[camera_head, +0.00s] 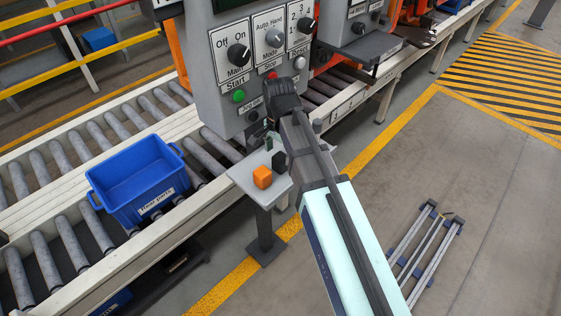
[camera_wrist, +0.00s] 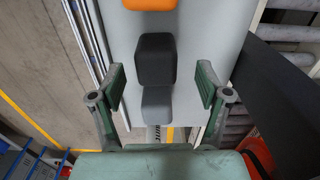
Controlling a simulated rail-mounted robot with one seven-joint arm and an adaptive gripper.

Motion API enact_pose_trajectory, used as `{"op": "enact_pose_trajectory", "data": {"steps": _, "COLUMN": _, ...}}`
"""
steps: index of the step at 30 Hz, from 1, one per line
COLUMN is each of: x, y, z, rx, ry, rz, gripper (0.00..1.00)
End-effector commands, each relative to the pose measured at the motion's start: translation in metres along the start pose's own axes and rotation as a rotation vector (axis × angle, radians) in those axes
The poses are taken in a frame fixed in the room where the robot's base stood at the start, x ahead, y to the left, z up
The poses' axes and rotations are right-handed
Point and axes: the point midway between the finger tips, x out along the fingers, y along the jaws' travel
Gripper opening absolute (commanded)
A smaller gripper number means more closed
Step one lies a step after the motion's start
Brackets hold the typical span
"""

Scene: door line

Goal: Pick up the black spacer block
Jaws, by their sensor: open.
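The black spacer block (camera_wrist: 155,62) stands on a small grey stand in the wrist view, between and slightly beyond my open fingers. It also shows in the head view (camera_head: 279,161), beside the orange block. My gripper (camera_wrist: 161,88) is open, with one green finger on each side and a gap between each finger and the blocks. A dark grey block (camera_wrist: 156,106) lies just nearer to my palm than the black one. In the head view my gripper is mostly hidden by my arm and small.
The stand (camera_head: 243,176) is small, with an orange block (camera_head: 262,177) near its edge, also in the wrist view (camera_wrist: 150,4). A control panel (camera_head: 250,60) rises close behind. A blue bin (camera_head: 140,180) sits on the roller conveyor (camera_head: 62,152) at left.

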Motion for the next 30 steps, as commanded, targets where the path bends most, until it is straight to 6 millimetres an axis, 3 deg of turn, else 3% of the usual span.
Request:
{"op": "enact_pose_trajectory", "data": {"steps": 15, "x": 0.045, "y": 0.004, "z": -0.001, "rx": 0.0, "ry": 0.0, "rz": 0.001, "gripper": 0.76}}
{"op": "enact_pose_trajectory", "data": {"steps": 25, "x": 0.051, "y": 0.004, "z": -0.002, "rx": 0.0, "ry": 0.0, "rz": 0.0, "gripper": 0.76}}
{"op": "enact_pose_trajectory", "data": {"steps": 26, "x": 0.051, "y": 0.004, "z": -0.002, "rx": 0.0, "ry": 0.0, "rz": 0.0, "gripper": 0.69}}
{"op": "enact_pose_trajectory", "data": {"steps": 30, "x": 0.05, "y": 0.004, "z": -0.002, "rx": 0.0, "ry": 0.0, "rz": 0.0, "gripper": 0.19}}
